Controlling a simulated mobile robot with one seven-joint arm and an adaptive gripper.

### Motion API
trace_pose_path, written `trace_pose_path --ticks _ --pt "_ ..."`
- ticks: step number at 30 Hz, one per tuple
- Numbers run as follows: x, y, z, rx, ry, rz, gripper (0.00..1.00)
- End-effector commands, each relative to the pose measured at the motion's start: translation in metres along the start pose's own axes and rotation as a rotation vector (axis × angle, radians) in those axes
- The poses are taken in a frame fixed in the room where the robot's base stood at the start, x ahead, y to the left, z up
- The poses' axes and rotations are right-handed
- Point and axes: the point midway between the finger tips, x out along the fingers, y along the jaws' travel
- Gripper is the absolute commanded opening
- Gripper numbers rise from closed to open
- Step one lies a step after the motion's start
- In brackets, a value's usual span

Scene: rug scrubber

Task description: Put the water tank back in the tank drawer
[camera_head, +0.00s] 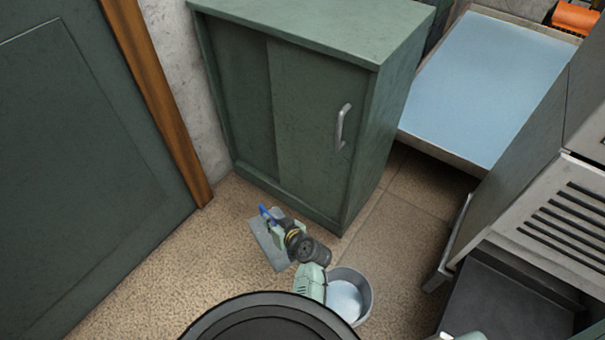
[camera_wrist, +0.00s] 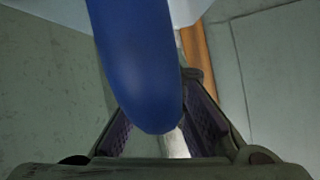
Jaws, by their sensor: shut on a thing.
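My gripper (camera_head: 277,228) is shut on a blue handle (camera_head: 267,213) in front of the green cabinet. A flat grey body (camera_head: 268,246) shows beside the handle and looks like the water tank. In the wrist view the rounded blue handle (camera_wrist: 140,65) fills the middle between my two fingers, with a pale surface behind its top. At the lower right of the head view, a dark, open, tray-like part (camera_head: 505,300) sits below a slotted grey metal housing (camera_head: 570,210). It may be the tank drawer; I cannot tell for certain.
A green cabinet (camera_head: 310,115) with a metal handle stands at centre. A round grey bucket (camera_head: 366,288) with pale blue contents is beside my arm. A light blue-surfaced tray (camera_head: 490,85) lies at the upper right. A green door (camera_head: 70,160) is at left. Brown floor (camera_head: 170,275) is clear at the lower left.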

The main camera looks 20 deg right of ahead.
Motion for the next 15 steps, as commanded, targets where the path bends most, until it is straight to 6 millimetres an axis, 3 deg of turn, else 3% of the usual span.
trace_pose_path --ticks 3,15 --pt "0.019 -0.025 -0.021 0.058 0.034 0.103 0.0" --pt "0.051 -0.054 -0.051 0.182 0.08 0.296 0.0"
